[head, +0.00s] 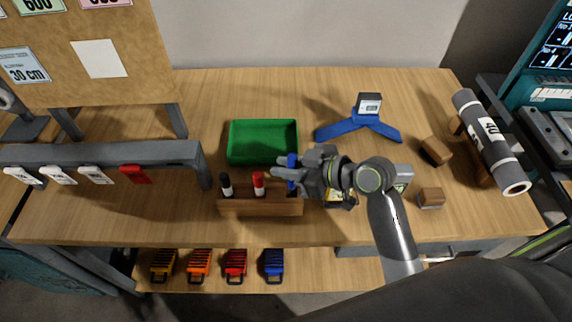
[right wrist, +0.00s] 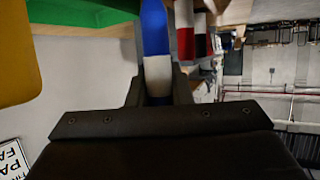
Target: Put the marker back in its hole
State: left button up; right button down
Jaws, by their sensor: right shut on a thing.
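A blue marker (head: 292,160) with a white band stands roughly upright at the right end of the wooden holder (head: 258,208). My right gripper (head: 284,171) is shut on it, coming from the right. In the right wrist view the blue marker (right wrist: 154,25) sits between the two dark fingers (right wrist: 158,92). A black marker (head: 226,186) and a red marker (head: 258,183) stand in the holder to its left. The gripper hides part of the blue marker, and I cannot tell whether its lower end is inside a hole. My left gripper is out of view.
A green tray (head: 232,158) lies just behind the holder. A blue stand (head: 360,129) with a small display is at the back right. Brown blocks (head: 436,150) and a grey roll (head: 490,140) are farther right. A grey rail with tags (head: 100,155) is at left.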

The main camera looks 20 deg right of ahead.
jog(key=shift+f+b, duration=1.15)
jog(key=shift+f, duration=0.2)
jog(key=c, duration=1.2)
grip_release()
jog(key=shift+c, duration=0.2)
jog(key=shift+s, duration=0.1)
jog(key=v, duration=1.7)
jog(key=shift+r, duration=0.15)
jog(key=shift+d, duration=0.15)
